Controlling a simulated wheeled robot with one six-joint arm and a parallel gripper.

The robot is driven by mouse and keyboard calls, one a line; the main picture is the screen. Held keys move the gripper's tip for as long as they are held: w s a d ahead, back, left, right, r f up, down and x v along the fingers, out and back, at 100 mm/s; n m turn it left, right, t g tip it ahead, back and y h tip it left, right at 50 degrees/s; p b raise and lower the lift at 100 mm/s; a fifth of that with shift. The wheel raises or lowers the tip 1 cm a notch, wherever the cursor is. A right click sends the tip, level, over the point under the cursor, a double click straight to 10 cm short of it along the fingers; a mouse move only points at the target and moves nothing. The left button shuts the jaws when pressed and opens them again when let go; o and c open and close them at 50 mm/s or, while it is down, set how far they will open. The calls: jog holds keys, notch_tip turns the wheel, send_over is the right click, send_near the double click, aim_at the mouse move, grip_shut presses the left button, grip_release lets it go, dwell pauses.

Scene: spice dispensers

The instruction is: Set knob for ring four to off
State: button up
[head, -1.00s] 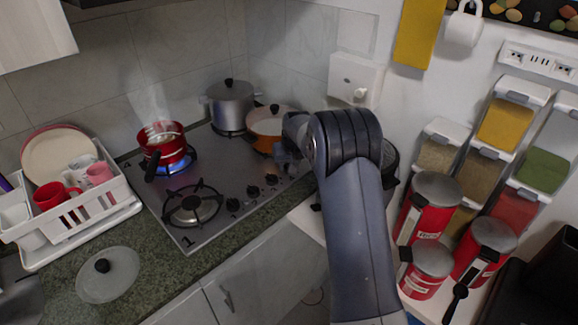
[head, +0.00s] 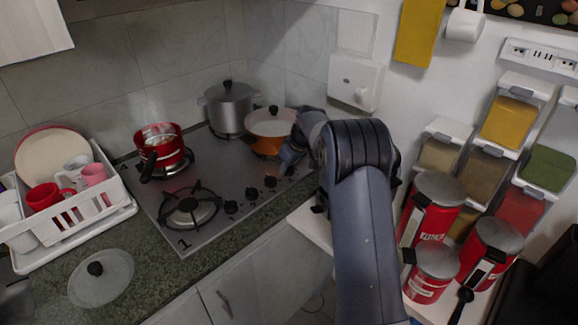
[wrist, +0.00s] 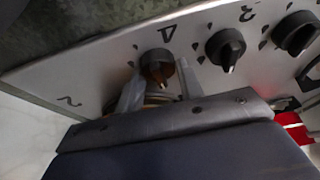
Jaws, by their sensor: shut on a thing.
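In the wrist view the knob under the number 4 (wrist: 157,66) is a dark round knob with a brownish tint on the hob's front strip. My gripper (wrist: 158,88) has a finger on each side of this knob and is shut on it. The exact direction of its pointer is hard to read between the fingers. In the head view my gripper (head: 290,160) is at the right end of the knob row and hides this knob. The hob (head: 215,175) shows no flame under the red pot (head: 163,147).
The neighbouring knob, number 3 (wrist: 226,47), is close beside my gripper. A grey pot (head: 229,108) and an orange pan (head: 268,124) stand at the back of the hob. Red canisters (head: 432,205) stand to the right of my arm. A dish rack (head: 80,215) is at the left.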

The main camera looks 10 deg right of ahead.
dwell(0.3)
jog(key=o, duration=1)
jog(key=b+v, duration=0.1)
jog(key=v, duration=0.9)
jog(key=shift+s+r, duration=0.15)
jog(key=shift+r, duration=0.2)
jog(key=shift+f, duration=0.15)
jog(key=p+x, duration=0.1)
jog(key=x, duration=0.9)
jog(key=shift+w+f, duration=0.2)
jog(key=shift+f, duration=0.1)
jog(key=shift+r, duration=0.1)
